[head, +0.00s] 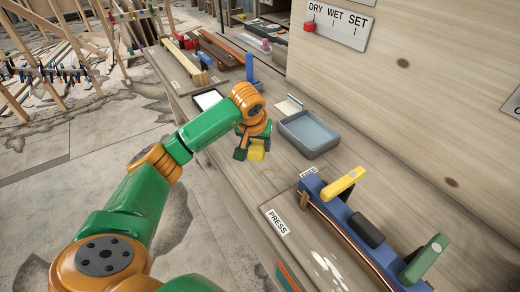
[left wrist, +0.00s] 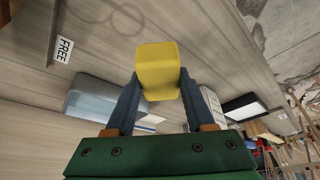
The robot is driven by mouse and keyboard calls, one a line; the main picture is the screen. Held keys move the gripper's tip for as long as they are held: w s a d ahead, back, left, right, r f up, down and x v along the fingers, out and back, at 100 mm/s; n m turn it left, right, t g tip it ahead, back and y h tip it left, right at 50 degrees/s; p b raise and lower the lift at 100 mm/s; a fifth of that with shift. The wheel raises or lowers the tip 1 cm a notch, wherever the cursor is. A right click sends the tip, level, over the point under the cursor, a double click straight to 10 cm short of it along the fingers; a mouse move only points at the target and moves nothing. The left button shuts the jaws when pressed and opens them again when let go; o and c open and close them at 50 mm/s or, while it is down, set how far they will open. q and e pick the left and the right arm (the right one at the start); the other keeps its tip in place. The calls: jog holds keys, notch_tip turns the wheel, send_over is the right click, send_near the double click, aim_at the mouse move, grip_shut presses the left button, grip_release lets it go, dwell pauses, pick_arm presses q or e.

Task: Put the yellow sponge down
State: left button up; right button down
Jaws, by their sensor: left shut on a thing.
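The yellow sponge (head: 257,149) is a small block at the end of my left arm in the head view. In the left wrist view the sponge (left wrist: 158,69) is clamped between both dark blue fingers. My left gripper (head: 248,147) is shut on it, over the bench's front side, left of the grey-blue tray. Whether the sponge touches the bench I cannot tell. My right gripper is not in view.
The grey-blue tray (head: 312,132) stands on the wooden bench (head: 250,190). A white-topped black tray (head: 208,99) lies behind my gripper. A blue form with yellow and green clamps (head: 345,221) stands at the front right. A wooden wall (head: 400,90) rises along the bench's right.

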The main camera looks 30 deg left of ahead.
aim_at(260, 153)
pick_arm(q)
jog(key=x, duration=0.1)
jog(key=p+x, duration=0.1)
jog(key=x, duration=0.2)
jog(key=shift+s+d+f, duration=0.1)
jog(key=shift+d, duration=0.25)
jog(key=shift+f, duration=0.35)
jog(key=shift+a, duration=0.1)
jog(key=shift+f, duration=0.1)
jog(key=shift+f, duration=0.15)
jog(key=o, duration=1.2)
